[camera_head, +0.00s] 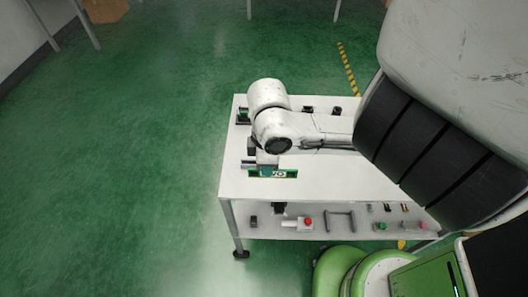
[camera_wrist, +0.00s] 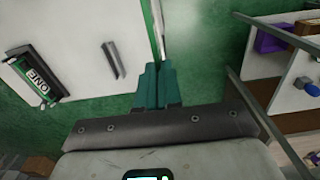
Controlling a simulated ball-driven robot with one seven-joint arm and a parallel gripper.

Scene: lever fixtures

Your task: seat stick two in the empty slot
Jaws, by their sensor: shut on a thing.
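My gripper (camera_head: 266,166) is over the left front part of the white table (camera_head: 325,182). It is shut on a green-edged stick (camera_head: 285,174), whose label is partly covered. In the wrist view, the teal fingers (camera_wrist: 156,86) are close together, and a thin green and white edge, seemingly the held stick, runs up beyond them. A stick marked ONE (camera_wrist: 38,78) sits in a dark holder on the table. A narrow dark slot-like fixture (camera_wrist: 112,60) lies between that stick and my fingers, with no stick visible in it. Height above the table is unclear.
Small dark fixtures (camera_head: 307,109) stand along the table's back. The lower shelf (camera_head: 262,233) carries a red-button box (camera_head: 304,224), a grey handle (camera_head: 340,221) and small parts. In the wrist view, a purple block (camera_wrist: 271,39) is at right. Green floor is open left of the table.

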